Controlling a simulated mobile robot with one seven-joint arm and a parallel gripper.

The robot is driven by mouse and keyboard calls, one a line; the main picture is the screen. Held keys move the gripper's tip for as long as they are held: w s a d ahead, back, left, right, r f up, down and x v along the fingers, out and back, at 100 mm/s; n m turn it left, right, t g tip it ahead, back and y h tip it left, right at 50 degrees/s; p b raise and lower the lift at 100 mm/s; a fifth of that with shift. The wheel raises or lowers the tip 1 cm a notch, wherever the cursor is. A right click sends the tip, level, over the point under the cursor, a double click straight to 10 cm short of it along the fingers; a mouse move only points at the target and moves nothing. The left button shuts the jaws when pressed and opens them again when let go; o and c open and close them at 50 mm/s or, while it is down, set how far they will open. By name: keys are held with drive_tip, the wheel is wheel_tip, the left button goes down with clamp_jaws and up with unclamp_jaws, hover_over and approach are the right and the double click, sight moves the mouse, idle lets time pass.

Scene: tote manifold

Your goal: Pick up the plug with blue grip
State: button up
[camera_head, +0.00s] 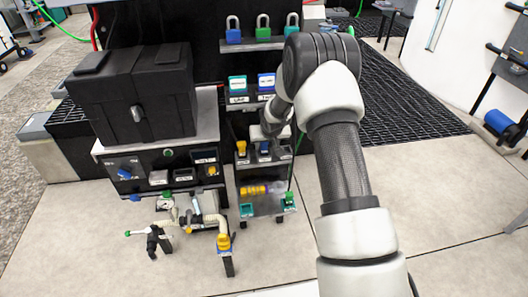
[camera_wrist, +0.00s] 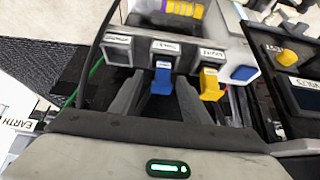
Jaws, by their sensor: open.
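The plug with blue grip (camera_wrist: 162,78) stands in the middle of a row of labelled holders in the wrist view; its label is too small to read surely. In the head view it appears as a small blue patch (camera_head: 263,149), partly hidden by my gripper. My gripper (camera_wrist: 160,90) is open, with one finger on each side of the blue grip. I cannot tell whether either finger touches it. A plug with a yellow grip (camera_wrist: 210,85) stands just right of my right finger; it also shows in the head view (camera_head: 241,147).
A lower shelf (camera_head: 260,207) holds a yellow and purple roll (camera_head: 262,189). Above are a teal box (camera_head: 237,83), a blue box (camera_head: 266,81) and padlocks (camera_head: 263,26). A black case (camera_head: 135,95) stands on the left cabinet. A dark cable (camera_wrist: 97,40) runs left of the holders.

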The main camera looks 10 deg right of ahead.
sight(264, 145)
drive_tip(key=x, duration=0.3)
drive_tip(key=shift+w+a+f+b, duration=0.2)
drive_tip(key=shift+w+f+b, duration=0.1)
drive_tip(key=shift+w, duration=0.1)
drive_tip(key=shift+r, duration=0.1)
clamp_jaws()
drive_tip(key=shift+r, duration=0.1)
